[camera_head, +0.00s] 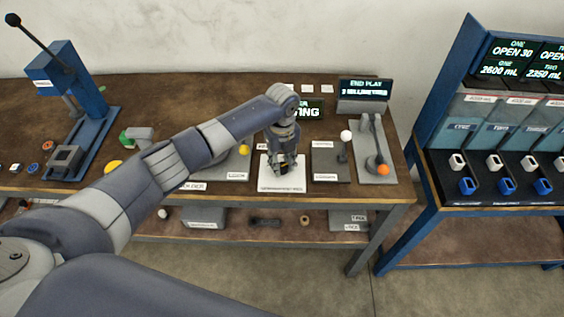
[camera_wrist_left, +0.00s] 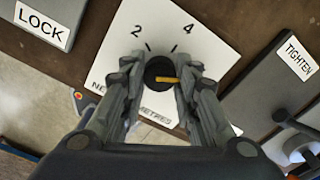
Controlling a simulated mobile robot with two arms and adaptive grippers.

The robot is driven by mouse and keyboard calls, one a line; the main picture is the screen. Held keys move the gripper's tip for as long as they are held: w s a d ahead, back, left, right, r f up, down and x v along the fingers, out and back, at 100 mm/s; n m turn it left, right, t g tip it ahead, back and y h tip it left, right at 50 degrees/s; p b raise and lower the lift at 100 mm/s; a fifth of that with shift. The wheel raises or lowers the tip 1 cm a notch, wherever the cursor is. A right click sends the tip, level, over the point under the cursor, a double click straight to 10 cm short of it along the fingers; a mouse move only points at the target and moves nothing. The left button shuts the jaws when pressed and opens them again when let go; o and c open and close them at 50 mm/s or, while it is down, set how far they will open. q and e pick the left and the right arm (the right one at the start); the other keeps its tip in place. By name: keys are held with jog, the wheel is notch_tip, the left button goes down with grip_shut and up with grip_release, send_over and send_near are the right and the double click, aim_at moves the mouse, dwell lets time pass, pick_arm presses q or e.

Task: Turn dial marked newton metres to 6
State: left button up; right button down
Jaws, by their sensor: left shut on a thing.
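The dial is a round black knob (camera_wrist_left: 160,72) with a yellow pointer line, on a white plate (camera_wrist_left: 108,68) marked NEWTON METRES, partly covered. The numbers 2 and 4 show at the plate's far side. The pointer points to the picture's right, clockwise past 4, toward my right-hand finger, which hides the scale there; no 6 is readable. My left gripper (camera_wrist_left: 160,88) has its fingers on both sides of the knob and is shut on it. In the head view my left gripper (camera_head: 283,166) comes down over the white plate (camera_head: 283,186) and mostly hides the knob. My right gripper is not in view.
A grey plate labelled TIGHTEN (camera_wrist_left: 275,72) with a lever lies right of the dial plate. A LOCK label (camera_wrist_left: 42,26) is to its left. In the head view, an orange-tipped lever (camera_head: 382,170) stands further right, and a blue press (camera_head: 85,130) at far left.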

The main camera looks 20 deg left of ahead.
aim_at(282, 166)
pick_arm(q)
jog(key=shift+r, duration=0.1)
jog(key=o, duration=1.1)
notch_tip(282, 166, up, 12)
